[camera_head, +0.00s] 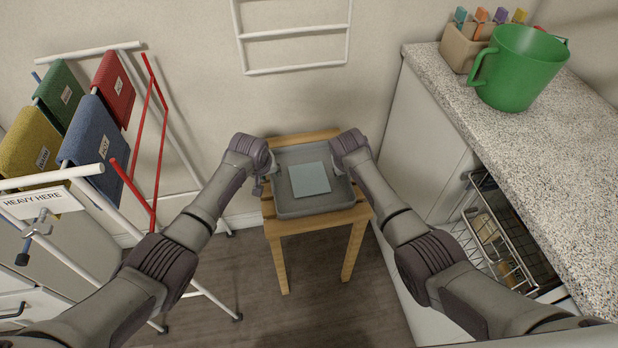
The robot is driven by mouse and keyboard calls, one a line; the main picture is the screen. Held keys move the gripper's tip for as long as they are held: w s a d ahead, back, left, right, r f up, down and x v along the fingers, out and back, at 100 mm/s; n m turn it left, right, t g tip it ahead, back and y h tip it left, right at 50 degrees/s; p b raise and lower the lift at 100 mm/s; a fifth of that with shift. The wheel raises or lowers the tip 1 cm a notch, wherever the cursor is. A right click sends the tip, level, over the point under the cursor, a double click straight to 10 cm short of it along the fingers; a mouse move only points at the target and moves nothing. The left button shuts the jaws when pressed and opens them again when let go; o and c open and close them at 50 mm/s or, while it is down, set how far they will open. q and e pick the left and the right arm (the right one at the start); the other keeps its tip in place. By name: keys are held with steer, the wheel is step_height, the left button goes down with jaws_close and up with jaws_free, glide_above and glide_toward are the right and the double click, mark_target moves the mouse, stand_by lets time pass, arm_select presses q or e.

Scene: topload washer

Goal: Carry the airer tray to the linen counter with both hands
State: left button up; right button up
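The grey airer tray (312,208) rests on a small wooden stand (318,224) in the middle of the head view. A flat pale blue-grey square (310,179) lies in it. My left gripper (260,186) is at the tray's left rim. My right gripper (350,172) is at the right rim, its fingers mostly hidden behind its own wrist. Whether either gripper is closed on the rim does not show. A speckled counter (530,150), apparently the linen counter, is on the right, apart from the tray.
A green jug (520,68) and a peg holder (465,46) stand at the counter's far end; its nearer part is clear. A wire basket (490,235) shows below the counter. A drying rack (150,130) with coloured cloths stands at left. A white rail frame (295,33) hangs behind.

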arm_select(q)
jaws_close()
arm_select(e)
jaws_close()
